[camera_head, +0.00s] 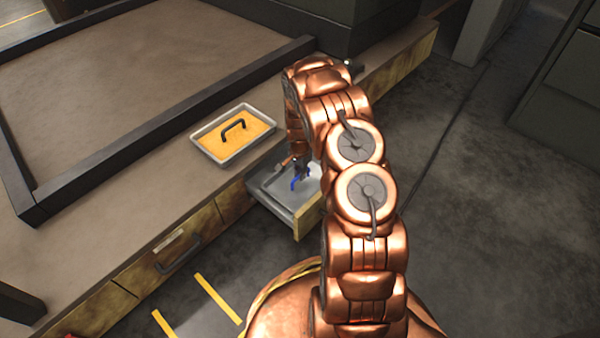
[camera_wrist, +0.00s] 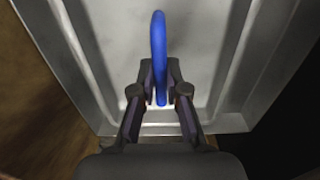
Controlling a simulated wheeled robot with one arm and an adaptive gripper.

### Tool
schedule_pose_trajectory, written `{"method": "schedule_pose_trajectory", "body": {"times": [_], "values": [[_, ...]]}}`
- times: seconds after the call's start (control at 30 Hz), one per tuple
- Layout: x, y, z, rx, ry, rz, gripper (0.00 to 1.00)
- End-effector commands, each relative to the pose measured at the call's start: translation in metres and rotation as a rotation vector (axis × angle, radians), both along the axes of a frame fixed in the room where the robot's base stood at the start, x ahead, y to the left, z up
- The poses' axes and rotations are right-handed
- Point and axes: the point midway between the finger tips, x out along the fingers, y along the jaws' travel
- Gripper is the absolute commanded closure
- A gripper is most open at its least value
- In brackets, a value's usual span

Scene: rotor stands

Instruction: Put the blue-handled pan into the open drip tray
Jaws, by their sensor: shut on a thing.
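The blue-handled pan is a shallow grey metal pan (camera_wrist: 205,50) with an upright blue loop handle (camera_wrist: 158,50). My gripper (camera_wrist: 160,97) is shut on the handle, one finger on each side. In the head view the blue handle (camera_head: 296,183) shows below my arm, at the open drip tray (camera_head: 308,217), a drawer with a wooden front pulled out of the bench. The grey pan lies within the drawer's outline. My arm hides part of both, and I cannot tell whether the pan rests on the drawer's floor.
A grey tray (camera_head: 204,147) with a yellow-orange inside and a black handle stands on the bench top. Shut drawers (camera_head: 170,265) line the bench front to the left. A dark raised frame (camera_head: 150,130) borders the bench top. The floor (camera_head: 470,200) at right is clear.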

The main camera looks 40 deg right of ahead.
Motion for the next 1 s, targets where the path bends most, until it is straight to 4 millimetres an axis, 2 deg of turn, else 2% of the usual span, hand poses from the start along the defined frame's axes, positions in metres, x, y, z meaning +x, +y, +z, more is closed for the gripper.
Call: {"method": "schedule_pose_trajectory", "body": {"times": [0.03, 0.07, 0.33, 0.73, 1.0], "values": [[0.0, 0.0, 0.001, 0.0, -0.001, 0.0, 1.0], [0.0, 0.0, 0.0, 0.0, 0.0, 0.0, 0.85], [0.0, 0.0, 0.0, 0.0, 0.0, 0.0, 0.57], [0.0, 0.0, 0.002, 0.001, 0.001, 0.0, 0.57], [0.0, 0.001, 0.023, 0.001, 0.001, -0.001, 0.57]]}}
